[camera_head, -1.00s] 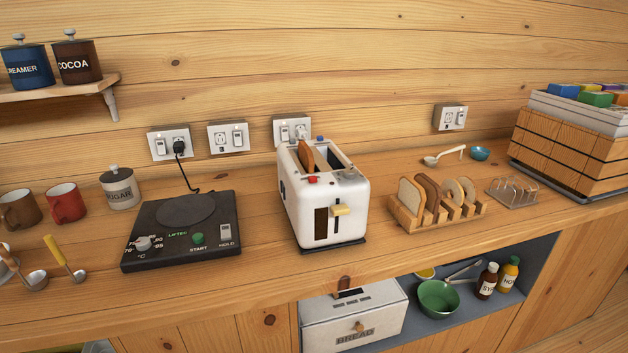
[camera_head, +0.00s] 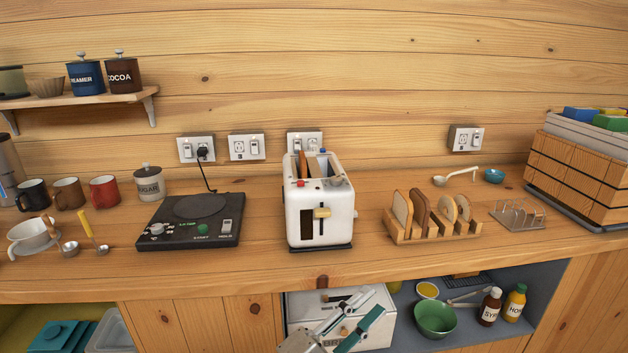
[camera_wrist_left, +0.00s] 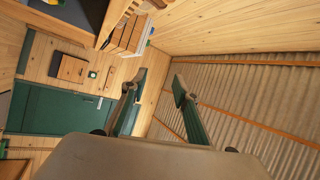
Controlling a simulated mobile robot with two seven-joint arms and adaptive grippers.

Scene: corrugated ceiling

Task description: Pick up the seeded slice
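A wooden rack (camera_head: 432,238) on the counter holds several slices: a pale slice (camera_head: 402,207), a brown slice (camera_head: 420,210) and rounder pale pieces (camera_head: 448,208) to their right. Seeds are too small to make out, so I cannot tell which is the seeded slice. A brown slice (camera_head: 302,164) also stands in a slot of the white toaster (camera_head: 304,218). My left gripper (camera_head: 372,303) is low in front of the counter, below and left of the rack. In the left wrist view its fingers (camera_wrist_left: 158,78) are apart with nothing between them. My right gripper is out of view.
The counter edge (camera_head: 210,286) lies above my left gripper. Behind the gripper is a shelf with a bread box (camera_head: 345,302), green bowl (camera_head: 435,318) and bottles (camera_head: 490,307). A wire rack (camera_head: 518,215) and wooden crate (camera_head: 580,175) stand right of the slices.

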